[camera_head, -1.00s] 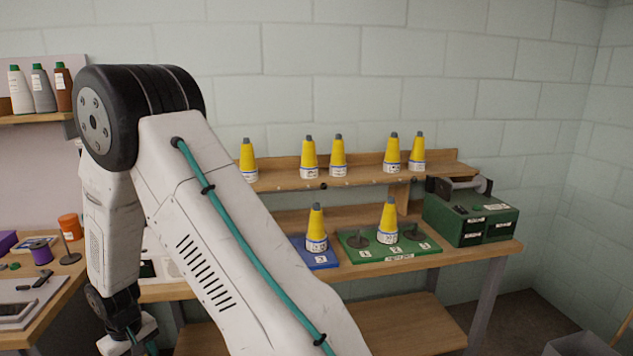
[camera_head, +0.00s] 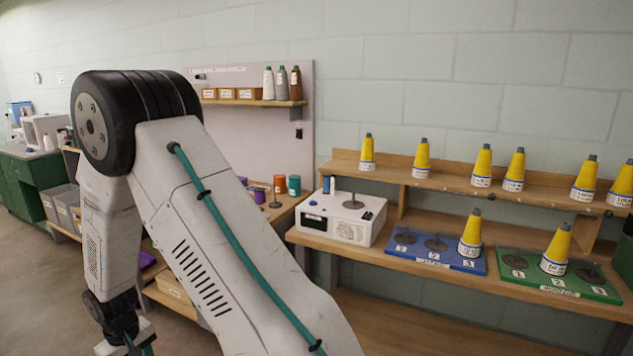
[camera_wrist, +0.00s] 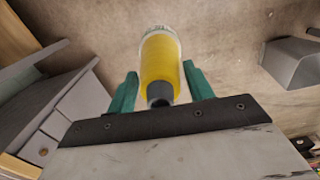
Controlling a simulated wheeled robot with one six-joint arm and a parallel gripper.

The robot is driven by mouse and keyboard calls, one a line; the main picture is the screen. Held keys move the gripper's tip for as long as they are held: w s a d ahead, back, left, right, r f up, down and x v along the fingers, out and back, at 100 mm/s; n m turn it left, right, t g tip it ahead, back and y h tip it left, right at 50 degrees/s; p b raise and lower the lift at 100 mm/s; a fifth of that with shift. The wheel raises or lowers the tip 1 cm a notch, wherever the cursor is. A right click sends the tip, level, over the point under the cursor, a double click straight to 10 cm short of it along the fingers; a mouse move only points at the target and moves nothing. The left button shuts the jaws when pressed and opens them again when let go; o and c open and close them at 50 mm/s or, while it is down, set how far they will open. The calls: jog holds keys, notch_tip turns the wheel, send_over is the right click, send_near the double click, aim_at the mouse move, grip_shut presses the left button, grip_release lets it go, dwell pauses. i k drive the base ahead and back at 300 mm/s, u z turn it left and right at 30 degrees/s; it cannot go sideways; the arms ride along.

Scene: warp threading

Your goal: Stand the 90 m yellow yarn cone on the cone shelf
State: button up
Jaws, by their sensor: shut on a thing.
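A yellow yarn cone with a grey tip and a white band (camera_wrist: 160,62) is between the teal fingers of my gripper (camera_wrist: 155,88) in the wrist view. My gripper is shut on it and holds it above the floor. Its label cannot be read. In the head view my gripper is low at the left, mostly cut off by the bottom edge, and the held cone does not show there. The wooden cone shelf (camera_head: 445,179) runs along the wall at the right, with several yellow cones standing on it (camera_head: 482,166).
Below the shelf, a blue board (camera_head: 410,256) holds one yellow cone (camera_head: 470,236) and two bare stands. A green board (camera_head: 535,284) holds another cone (camera_head: 556,250). A white device (camera_head: 342,222) stands left of them. Grey bins show on both sides in the wrist view.

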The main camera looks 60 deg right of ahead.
aim_at(393, 172)
jog(key=u, duration=0.4)
jog(key=i, duration=1.45)
jog(key=z, duration=3.25)
